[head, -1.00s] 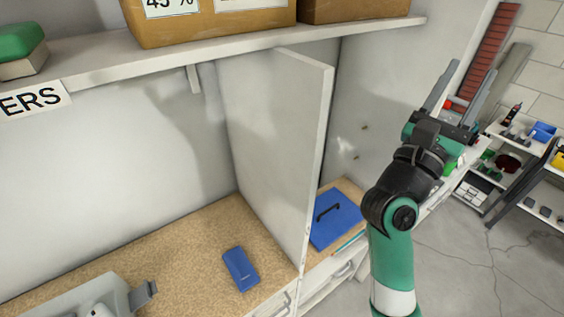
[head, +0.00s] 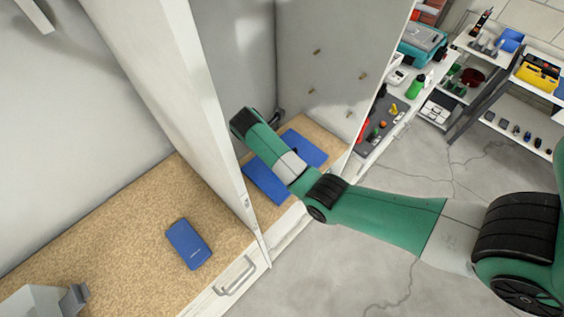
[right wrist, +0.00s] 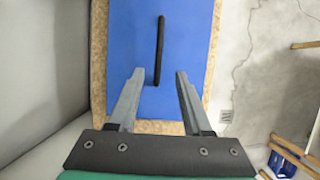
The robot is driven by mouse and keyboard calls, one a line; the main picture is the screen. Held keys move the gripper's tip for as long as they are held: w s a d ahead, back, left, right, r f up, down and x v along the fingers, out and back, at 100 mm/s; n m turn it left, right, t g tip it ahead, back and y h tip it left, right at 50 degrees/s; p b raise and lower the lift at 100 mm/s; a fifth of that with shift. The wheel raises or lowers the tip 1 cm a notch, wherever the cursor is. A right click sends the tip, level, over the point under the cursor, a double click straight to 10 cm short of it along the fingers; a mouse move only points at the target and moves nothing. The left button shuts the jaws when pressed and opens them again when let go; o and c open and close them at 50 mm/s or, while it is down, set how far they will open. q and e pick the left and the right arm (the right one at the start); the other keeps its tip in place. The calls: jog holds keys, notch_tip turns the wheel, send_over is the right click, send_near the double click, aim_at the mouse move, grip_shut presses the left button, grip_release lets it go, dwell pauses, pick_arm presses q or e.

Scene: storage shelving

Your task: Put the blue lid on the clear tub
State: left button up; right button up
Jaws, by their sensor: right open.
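The blue lid (head: 306,148) lies flat on the tan surface in the right-hand compartment. My right arm crosses over it in the head view and hides its middle. In the right wrist view, the lid (right wrist: 183,40) has a long black handle (right wrist: 160,45). I cannot identify the clear tub. My left gripper is not in view.
A tall pale partition (head: 190,110) stands just left of my right arm. A blue flat case (head: 188,244) lies on the tan surface left of it. A grey box-like thing (head: 30,302) is cut off at lower left. Shelves with tools stand at the right.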

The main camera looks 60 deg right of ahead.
jog(key=x, duration=0.3)
jog(key=shift+d+f, duration=0.1)
jog(key=shift+d+r+b+x, duration=0.1)
jog(key=shift+d+x, duration=0.05)
jog(key=shift+x, duration=0.75)
jog(key=shift+d+r+b+x, duration=0.1)
jog(key=shift+d+x, duration=0.1)
jog(key=shift+x, duration=0.65)
jog(key=shift+d+b+x, duration=0.1)
jog(key=shift+d+x, duration=0.05)
jog(key=shift+x, duration=0.75)
grip_shut()
jog(key=shift+r, duration=0.1)
